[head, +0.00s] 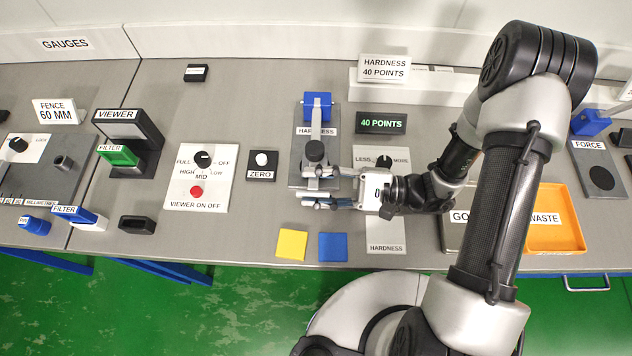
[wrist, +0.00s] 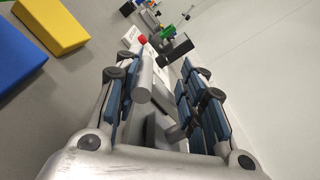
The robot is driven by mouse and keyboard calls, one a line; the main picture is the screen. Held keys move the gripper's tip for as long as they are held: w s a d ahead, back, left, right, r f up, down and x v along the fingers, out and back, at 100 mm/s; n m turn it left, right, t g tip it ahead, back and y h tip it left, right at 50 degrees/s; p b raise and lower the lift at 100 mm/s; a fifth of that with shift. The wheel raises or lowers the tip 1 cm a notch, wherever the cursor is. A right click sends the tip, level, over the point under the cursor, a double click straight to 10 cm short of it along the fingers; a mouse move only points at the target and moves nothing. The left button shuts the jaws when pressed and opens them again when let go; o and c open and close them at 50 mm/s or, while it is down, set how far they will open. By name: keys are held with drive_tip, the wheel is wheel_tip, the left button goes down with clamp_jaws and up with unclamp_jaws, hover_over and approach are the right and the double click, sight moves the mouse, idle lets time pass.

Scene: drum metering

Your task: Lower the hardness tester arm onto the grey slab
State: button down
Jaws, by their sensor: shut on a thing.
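The hardness tester (head: 332,122) stands mid-bench, with a grey base plate, a blue block at its back and a dark round knob on its arm (head: 315,152). My gripper (head: 309,187) reaches in from the right at the front end of the tester. It is shut on the tester arm; a grey cylindrical part (wrist: 143,82) shows between the fingers in the wrist view. The grey slab cannot be clearly told apart from the plate, as the arm and my fingers cover that area. The green-lit display (head: 381,123) reads 40 POINTS.
A yellow block (head: 291,244) and a blue block (head: 333,247) lie at the bench's front edge near my gripper. A LESS/MORE dial (head: 384,161) is behind my wrist. The ZERO button (head: 262,161) is to the left, and an orange waste tray (head: 565,208) to the right.

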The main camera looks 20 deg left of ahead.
drive_tip(key=shift+s+f+m, duration=0.4)
drive_tip(key=shift+s+f, duration=0.45)
drive_tip(key=shift+s, duration=0.05)
drive_tip(key=c, duration=1.5)
unclamp_jaws()
drive_tip(key=shift+c, duration=0.4)
wheel_tip(320, 180, up, 12)
drive_tip(key=w, duration=0.2)
drive_tip(key=shift+a+f+n, duration=0.15)
drive_tip(key=shift+f+n, duration=0.05)
drive_tip(key=shift+n, duration=0.1)
drive_tip(key=shift+w, duration=0.25)
drive_tip(key=shift+w+d+f, duration=0.2)
drive_tip(key=shift+d, duration=0.2)
